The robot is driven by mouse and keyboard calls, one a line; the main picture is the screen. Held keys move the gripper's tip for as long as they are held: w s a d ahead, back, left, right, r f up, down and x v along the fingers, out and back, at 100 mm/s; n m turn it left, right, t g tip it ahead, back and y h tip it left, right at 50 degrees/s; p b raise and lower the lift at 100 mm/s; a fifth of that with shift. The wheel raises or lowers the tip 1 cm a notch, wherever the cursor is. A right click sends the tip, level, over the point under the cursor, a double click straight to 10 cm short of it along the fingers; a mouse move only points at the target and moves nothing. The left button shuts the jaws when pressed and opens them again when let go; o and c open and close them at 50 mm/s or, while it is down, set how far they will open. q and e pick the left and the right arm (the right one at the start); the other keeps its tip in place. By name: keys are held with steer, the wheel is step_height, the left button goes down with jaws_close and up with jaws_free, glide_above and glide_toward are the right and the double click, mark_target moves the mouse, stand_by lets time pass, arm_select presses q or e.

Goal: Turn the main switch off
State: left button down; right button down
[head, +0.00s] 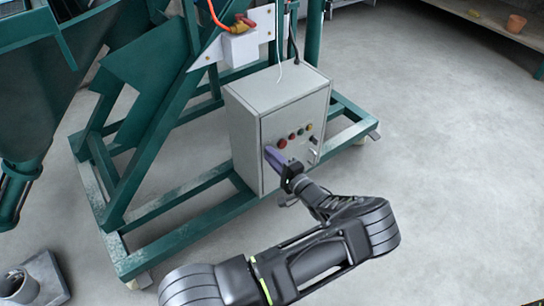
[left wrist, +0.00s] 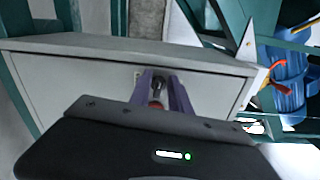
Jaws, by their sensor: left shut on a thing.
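The grey control box (head: 243,128) stands on the green frame, its front panel facing right. In the left wrist view the gripper (left wrist: 160,88) is shut on a small dark knob, the main switch (left wrist: 158,86), which sits between the fingertips. A bit of red shows just below it. In the head view the fingers hide the switch, and its exact angle cannot be told. My right gripper is not in view.
Green frame beams (head: 175,245) surround the box's foot. A white box with an orange hose (head: 240,45) is above. Open concrete floor (head: 440,150) lies to the right.

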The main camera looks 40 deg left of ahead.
arm_select(q)
steer(key=shift+f+n, duration=0.1)
steer(key=shift+n, duration=0.5)
steer(key=c, duration=1.5)
jaws_free()
steer(key=shift+d, duration=0.1)
steer(key=p+v, duration=0.1)
steer(key=v, duration=0.6)
steer(key=shift+s+d, duration=0.15)
steer(key=shift+d, duration=0.15)
